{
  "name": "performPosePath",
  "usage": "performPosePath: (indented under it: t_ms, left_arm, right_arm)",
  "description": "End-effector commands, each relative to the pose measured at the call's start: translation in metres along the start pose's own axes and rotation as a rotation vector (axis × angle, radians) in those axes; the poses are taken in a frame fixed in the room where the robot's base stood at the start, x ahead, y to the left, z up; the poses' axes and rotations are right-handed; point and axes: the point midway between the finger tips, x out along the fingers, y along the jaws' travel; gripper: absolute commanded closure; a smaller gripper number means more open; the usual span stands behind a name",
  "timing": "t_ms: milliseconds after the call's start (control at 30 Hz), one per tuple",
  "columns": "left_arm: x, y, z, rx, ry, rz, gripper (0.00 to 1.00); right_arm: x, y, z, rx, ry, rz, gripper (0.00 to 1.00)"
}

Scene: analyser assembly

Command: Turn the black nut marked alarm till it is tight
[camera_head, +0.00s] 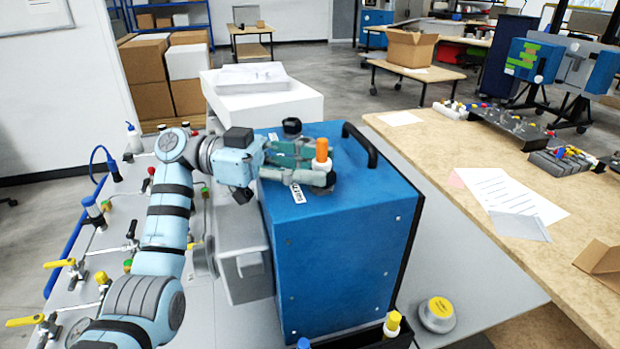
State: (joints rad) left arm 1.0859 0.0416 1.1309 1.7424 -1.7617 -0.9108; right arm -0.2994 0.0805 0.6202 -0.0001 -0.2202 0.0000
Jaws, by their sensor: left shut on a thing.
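The blue analyser box (345,220) stands on the grey bench. On its top, an upright piece with an orange cap (321,149) and a white collar rises at the fingertips of my left gripper (326,176). My left gripper reaches in from the left, low over the top, and is shut around the base of this piece. The black nut there is mostly hidden by the fingers. A small white label (298,193) lies just in front of the fingers; its print is too small to read surely. Another black knob (292,127) stands behind the gripper. My right gripper is not in view.
A black handle (360,146) arches over the box's right side. A grey container (245,268) sits against its left side. Valves with yellow levers (60,263) stand at left. A yellow-topped round piece (437,314) lies at front right. A wooden table (470,165) stands right.

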Motion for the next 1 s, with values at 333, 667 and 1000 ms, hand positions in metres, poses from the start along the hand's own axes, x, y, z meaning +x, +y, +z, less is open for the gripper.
performPosePath:
  t_ms: [333,667,1000]
  left_arm:
    - [0.0000,-0.0010,-0.0009,0.001,0.001,0.041,0.98]
    - [0.0000,-0.0010,-0.0009,0.000,0.000,0.040,0.58]
    - [-0.0007,-0.0010,-0.0002,-0.001,-0.001,0.040,0.50]
  right_arm:
    - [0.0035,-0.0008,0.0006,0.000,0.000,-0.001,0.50]
    - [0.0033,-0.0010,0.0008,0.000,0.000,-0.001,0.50]
    - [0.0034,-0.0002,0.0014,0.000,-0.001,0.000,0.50]
